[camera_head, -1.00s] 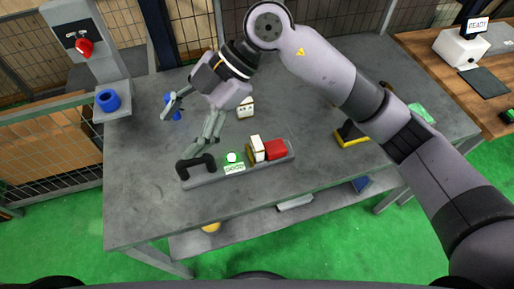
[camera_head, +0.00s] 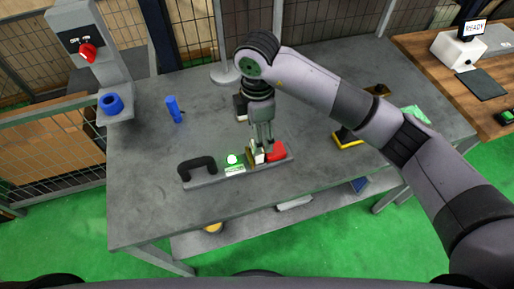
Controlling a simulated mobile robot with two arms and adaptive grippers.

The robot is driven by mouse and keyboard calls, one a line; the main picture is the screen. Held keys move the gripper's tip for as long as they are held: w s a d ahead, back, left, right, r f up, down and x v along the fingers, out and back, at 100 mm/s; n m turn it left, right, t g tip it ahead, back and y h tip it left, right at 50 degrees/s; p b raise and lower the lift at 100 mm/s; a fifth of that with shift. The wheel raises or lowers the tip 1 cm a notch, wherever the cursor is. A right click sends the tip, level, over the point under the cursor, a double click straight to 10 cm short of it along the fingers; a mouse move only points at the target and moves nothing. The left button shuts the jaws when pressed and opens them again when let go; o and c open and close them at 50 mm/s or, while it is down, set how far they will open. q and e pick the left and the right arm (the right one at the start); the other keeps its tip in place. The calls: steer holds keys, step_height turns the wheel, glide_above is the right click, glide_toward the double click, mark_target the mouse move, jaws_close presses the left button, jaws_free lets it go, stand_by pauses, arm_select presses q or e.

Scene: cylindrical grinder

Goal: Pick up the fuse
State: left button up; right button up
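A small white block with a dark yellowish edge (camera_head: 257,156), which may be the fuse, stands on a grey tray (camera_head: 208,181) on the table. My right gripper (camera_head: 262,144) points down at this block, with its fingertips at the block's top and partly hiding it. I cannot tell whether the fingers touch or grip it. Another small block (camera_head: 240,107) stands on the table behind, mostly hidden by my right arm. My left gripper is not in view.
A blue cylinder (camera_head: 173,109) stands at the left, near a machine with a blue ring (camera_head: 111,104). The table's left front is clear.

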steer(key=shift+f, duration=0.65)
steer(key=shift+f+p, duration=0.3)
steer(key=shift+p, duration=0.05)
step_height(320, 180, down, 4)
steer(key=shift+w+r+p, duration=0.15)
steer(key=shift+p, duration=0.7)
steer(key=shift+f, duration=0.5)
steer(key=shift+c, duration=0.6)
steer(key=c, duration=1.3)
steer(key=shift+r, duration=0.1)
